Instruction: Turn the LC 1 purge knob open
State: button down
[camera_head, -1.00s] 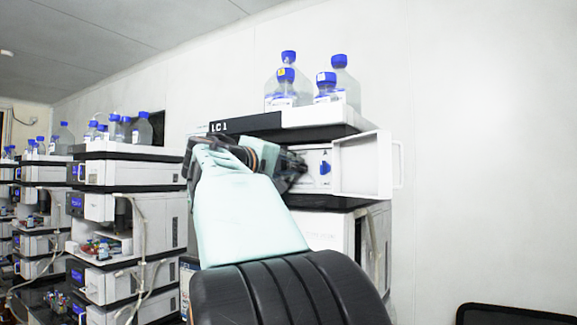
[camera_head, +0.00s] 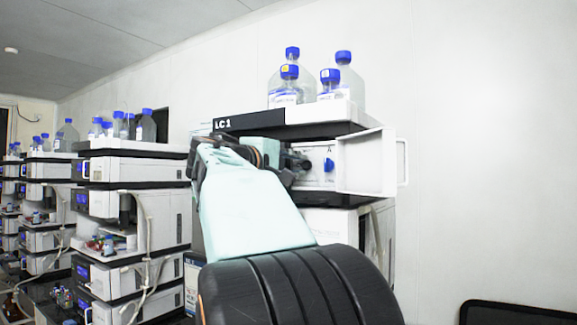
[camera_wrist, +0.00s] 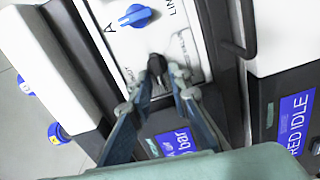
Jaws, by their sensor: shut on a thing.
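The LC 1 stack shows its black label strip (camera_head: 248,122) in the head view, with a white panel under it. A blue knob (camera_head: 328,165) sits on that panel beside the letter A, and it also shows in the wrist view (camera_wrist: 136,16). In the wrist view a black knob (camera_wrist: 155,66) sits on the same panel below the blue one. My gripper (camera_wrist: 157,88) is shut on the black knob, one finger on each side. In the head view my gripper (camera_head: 296,161) is at the panel, left of the blue knob, and my arm hides part of the panel.
A white door (camera_head: 364,165) stands open at the panel's right. Bottles with blue caps (camera_head: 288,90) stand on top of the stack. More instrument stacks (camera_head: 135,205) stand to the left. A black object (camera_head: 515,311) shows at the lower right.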

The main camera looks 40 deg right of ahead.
jog(key=c, duration=2.1)
grip_release()
jog(key=v, duration=1.2)
jog(key=shift+f, duration=0.1)
